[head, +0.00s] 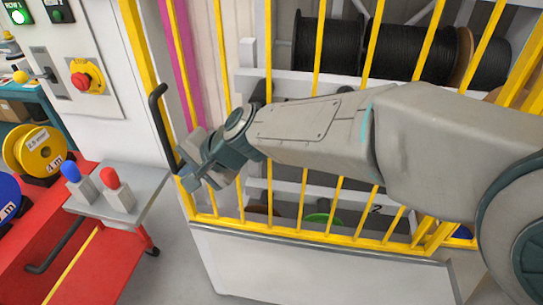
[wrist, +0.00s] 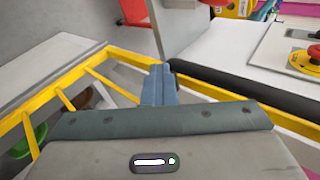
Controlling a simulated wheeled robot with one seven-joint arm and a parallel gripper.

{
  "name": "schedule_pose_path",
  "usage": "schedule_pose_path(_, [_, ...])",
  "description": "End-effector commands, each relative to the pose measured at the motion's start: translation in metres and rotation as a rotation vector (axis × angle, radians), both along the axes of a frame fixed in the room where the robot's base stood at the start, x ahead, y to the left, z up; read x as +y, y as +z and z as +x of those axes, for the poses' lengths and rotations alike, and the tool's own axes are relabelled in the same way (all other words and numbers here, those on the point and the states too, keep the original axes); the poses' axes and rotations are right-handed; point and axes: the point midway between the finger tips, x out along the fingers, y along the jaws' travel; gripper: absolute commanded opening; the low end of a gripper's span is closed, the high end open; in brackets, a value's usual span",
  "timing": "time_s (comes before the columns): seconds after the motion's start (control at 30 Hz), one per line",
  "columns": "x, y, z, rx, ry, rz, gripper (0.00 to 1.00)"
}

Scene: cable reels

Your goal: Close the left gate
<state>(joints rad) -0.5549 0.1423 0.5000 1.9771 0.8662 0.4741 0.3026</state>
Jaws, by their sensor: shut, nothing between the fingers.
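The left gate (head: 318,238) is a yellow barred frame with a white lower panel, in front of shelves of reels. Its black handle (head: 158,125) stands on the frame's left post, beside the white control cabinet. I cannot tell whether the gate is fully closed. My gripper (head: 192,180) is shut and empty, just right of the handle's lower end. In the wrist view my gripper (wrist: 158,72) points over the yellow frame (wrist: 128,60), with the dark handle (wrist: 215,85) close to its right. Whether they touch is unclear. My arm hides part of the bars.
A white cabinet (head: 95,125) with a red stop button (head: 80,81) stands left of the gate. A red cart (head: 45,262) has a grey shelf holding blue-topped and red-topped blocks. Black cable reels (head: 325,48) sit behind the bars. Grey floor is free in front.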

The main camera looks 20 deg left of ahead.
Motion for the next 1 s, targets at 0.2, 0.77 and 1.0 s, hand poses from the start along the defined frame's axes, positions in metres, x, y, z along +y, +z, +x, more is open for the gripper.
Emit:
schedule_pose_path(0.2, [-0.020,-0.002,-0.003,-0.004,0.004,0.007,0.00])
schedule_pose_path(0.77, [-0.104,0.060,0.003,-0.002,0.003,0.004,0.00])
schedule_pose_path(1.0, [-0.114,0.069,0.003,0.000,0.006,0.002,0.00])
